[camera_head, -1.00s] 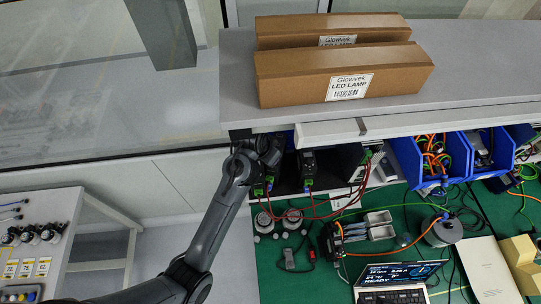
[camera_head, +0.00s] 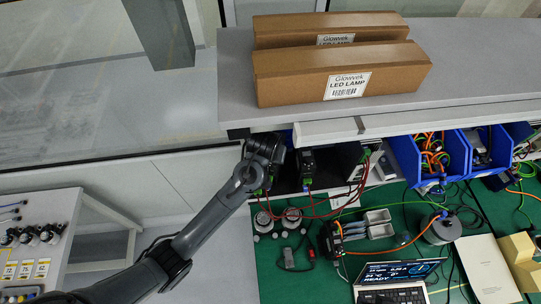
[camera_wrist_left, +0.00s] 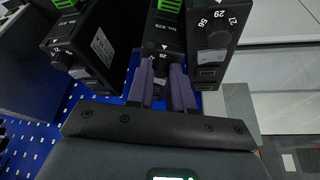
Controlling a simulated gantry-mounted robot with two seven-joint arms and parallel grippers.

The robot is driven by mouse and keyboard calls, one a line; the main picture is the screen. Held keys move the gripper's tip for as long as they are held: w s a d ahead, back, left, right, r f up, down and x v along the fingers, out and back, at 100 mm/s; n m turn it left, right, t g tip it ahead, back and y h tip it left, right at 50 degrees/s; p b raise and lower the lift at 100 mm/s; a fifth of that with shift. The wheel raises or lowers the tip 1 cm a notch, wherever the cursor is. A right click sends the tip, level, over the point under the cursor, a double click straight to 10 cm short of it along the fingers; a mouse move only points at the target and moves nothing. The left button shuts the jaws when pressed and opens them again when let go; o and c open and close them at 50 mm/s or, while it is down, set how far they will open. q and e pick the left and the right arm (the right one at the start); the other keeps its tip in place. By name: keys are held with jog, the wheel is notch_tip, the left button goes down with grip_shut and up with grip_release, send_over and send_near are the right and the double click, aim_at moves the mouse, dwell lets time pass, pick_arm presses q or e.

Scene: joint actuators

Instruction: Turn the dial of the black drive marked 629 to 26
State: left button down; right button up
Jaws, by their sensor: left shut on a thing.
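The black drive marked 629 (camera_wrist_left: 171,30) is the middle one of three drives in the left wrist view, with a green connector on top. Its dial (camera_wrist_left: 163,57) sits below a white pointer mark. The number at the mark seems to start with 2, but is too small to read surely. My left gripper (camera_wrist_left: 163,75) is shut on this dial, one purple-grey finger on each side. The fingers hide the dial's sides. In the head view my left gripper (camera_head: 262,170) is at the drives under the shelf, and my wrist hides the drive it holds. My right gripper is not in view.
Similar black drives stand close by, left (camera_wrist_left: 75,45) and right (camera_wrist_left: 208,40) in the wrist view. Two brown lamp boxes (camera_head: 342,75) lie on the shelf above. Red cables (camera_head: 335,200), a laptop (camera_head: 392,280) and blue bins (camera_head: 440,158) are to the right.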

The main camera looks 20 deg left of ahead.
pick_arm(q)
jog(key=c, duration=1)
grip_release()
jog(key=shift+r, duration=0.15)
jog(key=s+d+r+b, duration=0.2)
jog(key=s+r+b, duration=0.2)
jog(key=s, duration=0.9)
jog(key=shift+s+r, duration=0.2)
jog(key=shift+s, duration=0.2)
